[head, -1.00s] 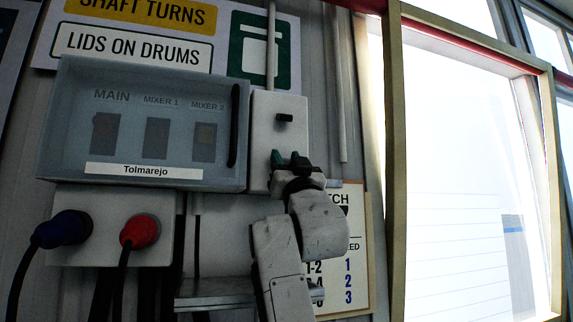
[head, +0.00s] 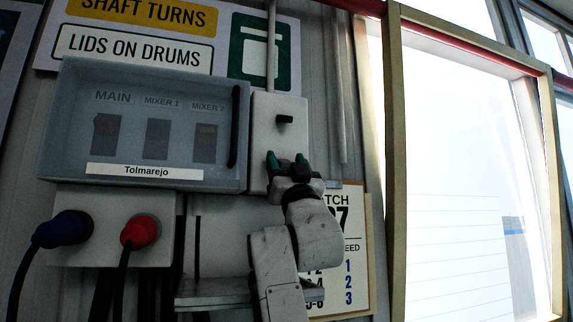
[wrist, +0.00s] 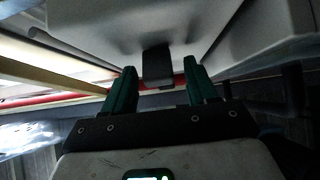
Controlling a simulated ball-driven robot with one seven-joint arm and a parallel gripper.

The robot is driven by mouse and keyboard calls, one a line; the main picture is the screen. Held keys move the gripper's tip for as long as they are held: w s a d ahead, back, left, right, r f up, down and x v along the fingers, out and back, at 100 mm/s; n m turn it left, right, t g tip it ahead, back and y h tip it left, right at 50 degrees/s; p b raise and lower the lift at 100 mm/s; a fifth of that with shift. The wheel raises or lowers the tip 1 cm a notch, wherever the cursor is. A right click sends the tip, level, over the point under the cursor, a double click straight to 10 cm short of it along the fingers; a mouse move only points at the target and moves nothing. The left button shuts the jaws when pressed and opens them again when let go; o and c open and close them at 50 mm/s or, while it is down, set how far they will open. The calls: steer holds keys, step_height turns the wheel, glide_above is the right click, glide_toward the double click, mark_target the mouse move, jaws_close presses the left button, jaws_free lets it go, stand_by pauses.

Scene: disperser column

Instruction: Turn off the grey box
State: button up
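A narrow pale grey box (head: 262,140) is on the wall, just right of the wide grey panel box (head: 52,125). A short black switch lever (head: 285,119) sticks out of its front. In the wrist view the lever (wrist: 157,66) shows ahead of the fingers and between their lines, on the pale box face (wrist: 110,25). My gripper (head: 287,161) is open and empty, just below the lever in the head view. Its two green fingers (wrist: 162,85) stand apart in the wrist view. I cannot tell the exact depth gap to the lever.
The wide box has a clear front with MAIN and mixer switches and a black handle (head: 234,126). Below it, a blue plug (head: 68,229) and a red plug (head: 139,232) have hanging cables. A small shelf (head: 215,293) juts out nearby. A bright framed window (head: 460,160) is at right.

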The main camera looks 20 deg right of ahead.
steer(key=shift+s+f+b, duration=0.25)
steer(key=shift+f+b, duration=0.05)
steer(key=shift+f, duration=0.2)
steer(key=b+v, duration=0.2)
steer(key=v, duration=0.4)
steer(key=shift+s, duration=0.25)
